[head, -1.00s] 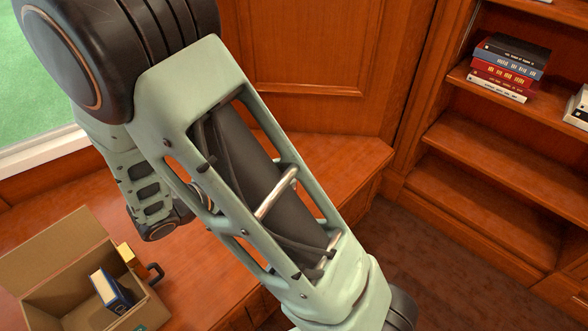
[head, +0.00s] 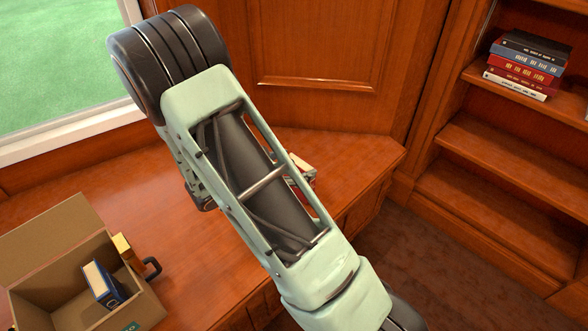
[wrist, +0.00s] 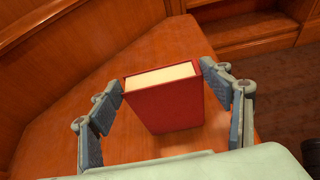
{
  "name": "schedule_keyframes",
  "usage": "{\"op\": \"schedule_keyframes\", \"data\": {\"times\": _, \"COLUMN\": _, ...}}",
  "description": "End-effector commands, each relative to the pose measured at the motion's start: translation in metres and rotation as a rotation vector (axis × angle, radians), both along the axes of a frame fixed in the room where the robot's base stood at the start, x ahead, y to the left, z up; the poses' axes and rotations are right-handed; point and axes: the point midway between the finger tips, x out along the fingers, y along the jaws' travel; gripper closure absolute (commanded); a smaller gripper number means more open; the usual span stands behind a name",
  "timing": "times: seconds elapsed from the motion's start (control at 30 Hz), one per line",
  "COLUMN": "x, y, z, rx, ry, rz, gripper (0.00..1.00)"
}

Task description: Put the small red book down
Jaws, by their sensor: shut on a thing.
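The small red book (wrist: 165,105) stands upright between the two fingers of my gripper (wrist: 163,78) in the wrist view, its pale page edges facing up. The fingers are shut on it from left and right. The book is over the wooden counter (wrist: 60,120); I cannot tell whether its lower edge touches the wood. In the head view, only a bit of the book (head: 303,165) shows past the right side of my arm, and my gripper is mostly hidden behind the arm.
A bookshelf (head: 500,150) with a stack of books (head: 525,65) is at right. Bare counter (head: 350,165) lies right of my arm.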

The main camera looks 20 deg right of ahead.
Motion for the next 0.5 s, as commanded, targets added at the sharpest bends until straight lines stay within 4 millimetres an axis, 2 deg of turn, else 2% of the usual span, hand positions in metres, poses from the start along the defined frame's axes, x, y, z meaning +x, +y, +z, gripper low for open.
{"op": "schedule_keyframes", "data": {"times": 0.03, "x": 0.0004, "y": -0.0006, "z": -0.0056, "rx": -0.001, "ry": -0.002, "rz": 0.000, "gripper": 0.79}}
{"op": "schedule_keyframes", "data": {"times": 0.4, "x": 0.0004, "y": -0.0002, "z": -0.0084, "rx": -0.001, "ry": -0.002, "rz": -0.001, "gripper": 0.79}}
{"op": "schedule_keyframes", "data": {"times": 0.43, "x": 0.0002, "y": 0.0001, "z": -0.0090, "rx": 0.000, "ry": -0.001, "rz": 0.000, "gripper": 0.27}}
{"op": "schedule_keyframes", "data": {"times": 0.5, "x": 0.0002, "y": 0.0000, "z": -0.0079, "rx": 0.000, "ry": -0.001, "rz": 0.000, "gripper": 0.19}}
